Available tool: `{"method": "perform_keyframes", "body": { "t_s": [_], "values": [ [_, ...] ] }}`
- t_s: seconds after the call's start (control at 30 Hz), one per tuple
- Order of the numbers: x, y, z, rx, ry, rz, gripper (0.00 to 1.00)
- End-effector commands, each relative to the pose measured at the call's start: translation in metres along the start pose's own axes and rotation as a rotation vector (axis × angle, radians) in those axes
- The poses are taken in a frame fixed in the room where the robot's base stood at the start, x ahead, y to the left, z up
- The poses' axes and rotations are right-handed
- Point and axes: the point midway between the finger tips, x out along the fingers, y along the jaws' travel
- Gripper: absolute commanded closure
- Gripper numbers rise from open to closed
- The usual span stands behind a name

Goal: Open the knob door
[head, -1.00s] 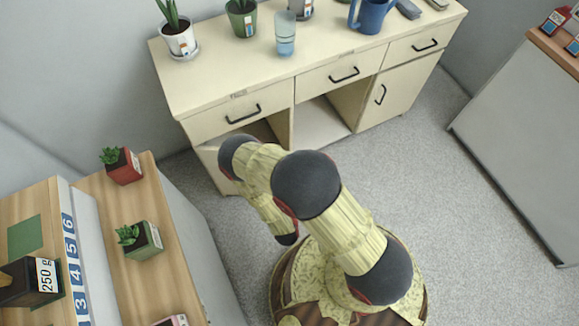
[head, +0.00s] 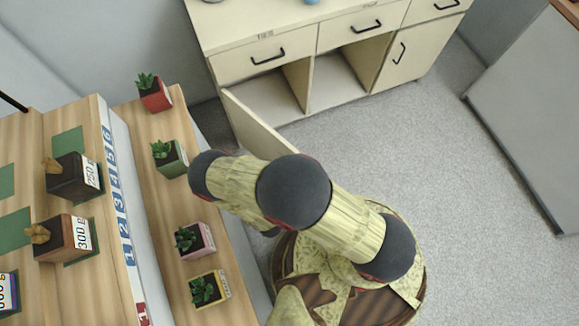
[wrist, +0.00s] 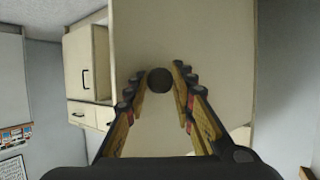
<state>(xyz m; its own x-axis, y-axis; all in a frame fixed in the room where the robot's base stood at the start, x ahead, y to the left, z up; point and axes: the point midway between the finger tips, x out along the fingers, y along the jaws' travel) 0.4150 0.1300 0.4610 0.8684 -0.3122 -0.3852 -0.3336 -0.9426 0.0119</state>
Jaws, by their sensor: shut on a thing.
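The knob door (head: 258,128) is the left door of the cream cabinet. It stands swung out, with the open left compartment beside it. In the wrist view the door panel (wrist: 215,50) fills the middle, and its dark round knob (wrist: 159,80) sits between my fingertips. My gripper (wrist: 159,74) is shut on the knob. In the head view my arm hides the gripper, the knob and the door's near end.
The cabinet (head: 235,30) has drawers, an open middle compartment and a closed right door (head: 408,55). A wooden shelf (head: 150,115) with potted plants runs close on the left. A grey counter (head: 530,120) stands right. Carpet between is clear.

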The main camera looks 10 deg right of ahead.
Motion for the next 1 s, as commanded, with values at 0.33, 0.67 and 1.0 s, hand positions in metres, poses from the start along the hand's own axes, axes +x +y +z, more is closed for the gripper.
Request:
{"method": "perform_keyframes", "body": {
  "t_s": [0.33,0.67,1.0],
  "values": [
    [-0.0016,-0.0322,-0.0048,0.020,0.012,-0.028,1.00],
    [-0.0015,-0.0326,-0.0055,0.021,0.013,-0.029,0.71],
    [-0.0014,-0.0303,-0.0049,0.019,0.012,-0.026,0.57]
  ]
}}
